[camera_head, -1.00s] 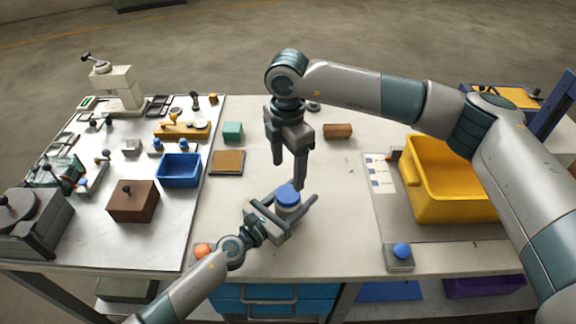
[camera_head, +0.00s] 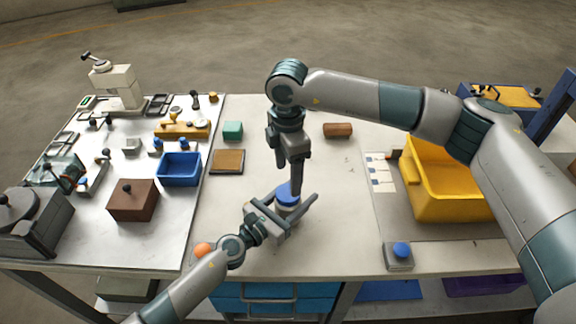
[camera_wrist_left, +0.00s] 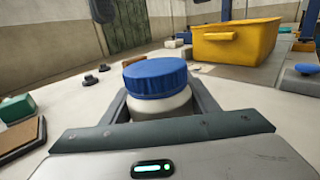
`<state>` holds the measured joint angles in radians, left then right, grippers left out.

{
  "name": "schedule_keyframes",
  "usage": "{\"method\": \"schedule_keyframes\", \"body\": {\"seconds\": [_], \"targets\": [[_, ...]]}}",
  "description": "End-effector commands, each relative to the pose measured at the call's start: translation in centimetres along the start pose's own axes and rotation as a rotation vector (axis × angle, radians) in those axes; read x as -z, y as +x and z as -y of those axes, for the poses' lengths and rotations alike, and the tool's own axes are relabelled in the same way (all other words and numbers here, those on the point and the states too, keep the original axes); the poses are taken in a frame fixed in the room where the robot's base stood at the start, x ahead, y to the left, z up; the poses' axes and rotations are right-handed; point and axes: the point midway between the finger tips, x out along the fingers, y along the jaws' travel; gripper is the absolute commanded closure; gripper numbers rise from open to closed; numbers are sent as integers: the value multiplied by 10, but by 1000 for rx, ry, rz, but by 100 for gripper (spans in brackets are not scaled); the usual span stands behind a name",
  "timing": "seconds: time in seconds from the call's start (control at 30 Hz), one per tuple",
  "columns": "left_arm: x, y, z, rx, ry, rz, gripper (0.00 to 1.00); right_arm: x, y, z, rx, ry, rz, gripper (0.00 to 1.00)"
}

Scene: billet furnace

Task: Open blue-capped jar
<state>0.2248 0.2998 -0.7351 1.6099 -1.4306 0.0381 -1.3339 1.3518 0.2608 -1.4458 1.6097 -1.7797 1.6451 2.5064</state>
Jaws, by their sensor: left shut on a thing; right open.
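The jar (camera_wrist_left: 160,106) has a pale body and a blue cap (camera_wrist_left: 155,77), which sits on its top. In the head view the blue cap (camera_head: 284,196) shows at the middle front of the table. My left gripper (camera_head: 287,207) is shut on the jar body, with one finger on each side below the cap. My right gripper (camera_head: 295,188) points down from above, its fingertips at the cap. It is open; one finger partly hides the other and the cap, and I cannot tell whether they touch the cap.
A yellow bin (camera_head: 450,205) stands at the right, beside a button box (camera_head: 398,257). A blue tray (camera_head: 180,182), brown box (camera_head: 133,213) and teal block (camera_head: 233,130) are at the left. An orange ball (camera_head: 203,249) lies near the front edge. The table around the jar is clear.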

Motion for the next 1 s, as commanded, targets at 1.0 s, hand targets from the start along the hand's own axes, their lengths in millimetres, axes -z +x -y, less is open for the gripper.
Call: {"method": "schedule_keyframes", "body": {"seconds": [1.0], "targets": [[0, 0, 0, 0, 0, 0, 100, 0, 60, 0, 0, 0, 0, 69]]}}
